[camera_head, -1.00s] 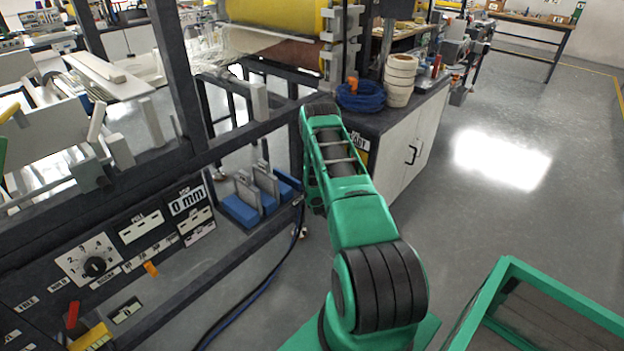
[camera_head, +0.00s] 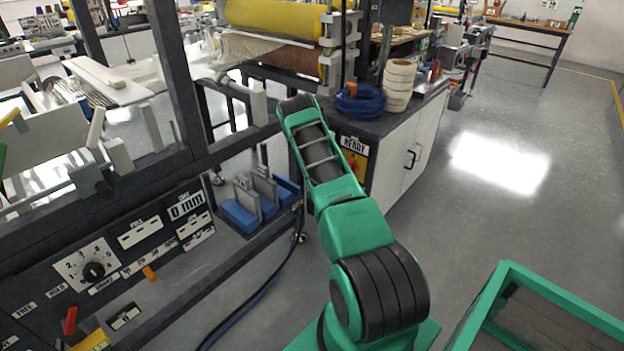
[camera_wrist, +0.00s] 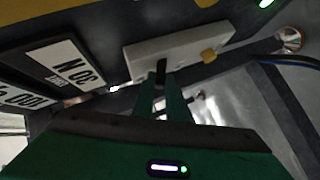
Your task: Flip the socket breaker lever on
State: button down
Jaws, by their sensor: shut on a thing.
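In the wrist view my gripper (camera_wrist: 162,78) reaches up with its two narrow green fingers close together. It is shut on a small dark piece at the fingertips, in front of a white box (camera_wrist: 185,45). This piece may be the breaker lever, but the picture is too dark to be sure. I cannot make out the lever in the head view.
Dark plates with white labels (camera_wrist: 65,65) lie left of my fingers in the wrist view. In the head view, a control panel (camera_head: 150,215) stands left and a cabinet (camera_head: 405,165) with a blue cable coil (camera_head: 360,100) behind. Open floor (camera_head: 500,220) lies right.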

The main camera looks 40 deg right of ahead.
jog(key=c, duration=2)
grip_release()
jog(key=shift+s+d+f, duration=0.1)
jog(key=shift+f, duration=0.05)
jog(key=shift+c, duration=0.2)
jog(key=v, duration=1)
jog(key=shift+s+a, duration=0.2)
jog(key=shift+a, duration=0.1)
